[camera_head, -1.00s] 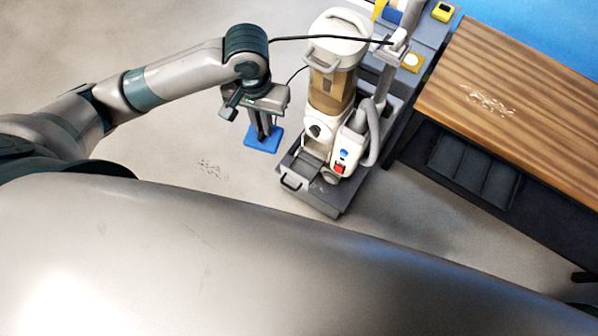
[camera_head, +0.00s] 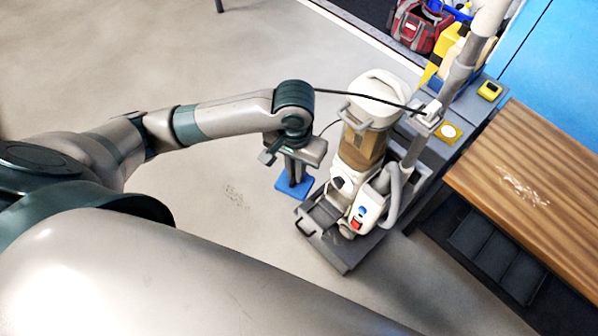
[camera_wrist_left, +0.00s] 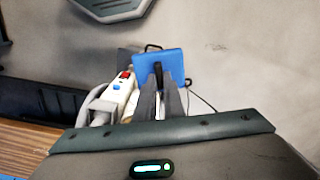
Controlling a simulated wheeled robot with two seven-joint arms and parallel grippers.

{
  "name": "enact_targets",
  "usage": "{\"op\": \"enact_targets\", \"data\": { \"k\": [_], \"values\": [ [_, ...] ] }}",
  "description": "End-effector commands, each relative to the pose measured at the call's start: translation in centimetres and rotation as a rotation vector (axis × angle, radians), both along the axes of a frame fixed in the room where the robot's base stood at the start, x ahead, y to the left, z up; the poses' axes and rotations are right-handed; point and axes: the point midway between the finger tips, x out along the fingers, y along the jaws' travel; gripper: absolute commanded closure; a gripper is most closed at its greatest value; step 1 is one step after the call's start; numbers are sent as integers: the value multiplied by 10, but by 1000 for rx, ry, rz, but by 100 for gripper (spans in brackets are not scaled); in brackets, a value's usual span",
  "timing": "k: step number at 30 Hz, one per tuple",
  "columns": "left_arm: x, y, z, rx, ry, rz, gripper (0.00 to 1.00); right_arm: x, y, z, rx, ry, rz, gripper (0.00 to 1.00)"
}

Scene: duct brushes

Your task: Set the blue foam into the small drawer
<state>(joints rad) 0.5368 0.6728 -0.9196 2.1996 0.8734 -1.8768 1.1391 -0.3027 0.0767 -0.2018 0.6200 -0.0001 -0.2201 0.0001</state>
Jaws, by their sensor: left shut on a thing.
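In the left wrist view the foam (camera_wrist_left: 174,60) lies across the fingertips (camera_wrist_left: 159,84). A low grey drawer-like part with a handle (camera_head: 304,226) sits at the machine's foot, right of and below the foam in the head view. I take it for the small drawer. Its inside is hard to make out. My right gripper is not in view.
A wooden bench (camera_head: 520,175) stands at the right. A red tool bag (camera_head: 418,27) and a yellow item (camera_head: 437,55) are at the back. The floor left of the machine is open.

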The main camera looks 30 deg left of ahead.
Motion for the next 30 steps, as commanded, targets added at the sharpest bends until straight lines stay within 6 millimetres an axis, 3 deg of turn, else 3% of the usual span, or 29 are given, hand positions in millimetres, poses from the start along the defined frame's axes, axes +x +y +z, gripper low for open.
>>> {"op": "enact_targets", "data": {
  "k": [5,11,15,21,25,30],
  "values": [
    [12,-13,-39,0,8,-25,100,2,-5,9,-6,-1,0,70],
    [22,-24,-115,1,12,-93,100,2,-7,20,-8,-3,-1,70],
    [15,-25,-176,1,12,-168,100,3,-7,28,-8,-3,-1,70],
    [-6,-21,-241,0,7,-279,100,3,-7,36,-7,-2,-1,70],
    [-16,-19,-262,0,3,-324,100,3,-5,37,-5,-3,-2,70],
    [-19,-18,-269,0,0,-341,100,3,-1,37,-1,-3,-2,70]
  ]
}}
